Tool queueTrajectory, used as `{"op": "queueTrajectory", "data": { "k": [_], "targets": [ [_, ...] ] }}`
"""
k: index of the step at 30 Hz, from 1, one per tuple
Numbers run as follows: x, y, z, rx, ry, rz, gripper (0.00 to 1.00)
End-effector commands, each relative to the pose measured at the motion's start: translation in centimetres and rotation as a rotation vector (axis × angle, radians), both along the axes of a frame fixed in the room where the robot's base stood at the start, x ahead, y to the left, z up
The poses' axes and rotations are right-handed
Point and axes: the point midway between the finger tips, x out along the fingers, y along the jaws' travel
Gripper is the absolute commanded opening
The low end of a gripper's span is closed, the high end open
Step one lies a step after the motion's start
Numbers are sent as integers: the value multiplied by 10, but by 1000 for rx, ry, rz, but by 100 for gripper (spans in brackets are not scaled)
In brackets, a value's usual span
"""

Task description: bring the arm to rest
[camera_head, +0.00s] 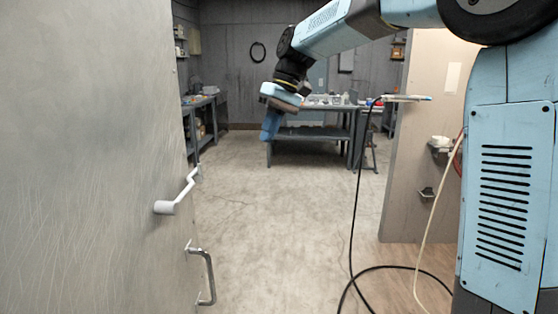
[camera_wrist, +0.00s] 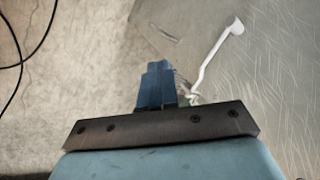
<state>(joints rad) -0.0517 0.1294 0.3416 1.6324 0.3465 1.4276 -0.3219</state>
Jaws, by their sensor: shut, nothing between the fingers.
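My gripper (camera_head: 270,126) hangs at the end of my light-blue arm, pointing down in the open space beyond the grey door in the head view. Its dark blue fingers are closed together with nothing between them. In the wrist view my gripper (camera_wrist: 158,75) shows from behind, its fingers side by side over the pale floor. The white lever handle (camera_wrist: 215,60) lies beyond the fingers there, and I cannot tell the distance between them.
The grey door (camera_head: 95,150) fills the left, with the white lever (camera_head: 178,193) and a metal pull handle (camera_head: 207,275). A workbench (camera_head: 312,133) stands at the back. A black cable (camera_head: 355,200) hangs at the right and coils on the floor. The middle floor is clear.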

Motion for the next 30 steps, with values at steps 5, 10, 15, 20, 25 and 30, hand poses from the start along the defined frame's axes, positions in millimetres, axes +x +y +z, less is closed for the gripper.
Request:
{"op": "queueTrajectory", "data": {
  "k": [5,10,15,20,25,30],
  "targets": [
    [-33,-42,2,-72,-84,-115,0],
    [-64,-82,-1,-129,-163,-225,0],
    [-97,-123,-7,-172,-238,-334,0],
    [-131,-159,-17,-202,-307,-432,0],
    [-168,-195,-32,-221,-378,-532,0],
    [-204,-227,-52,-229,-447,-626,0]
  ]
}}
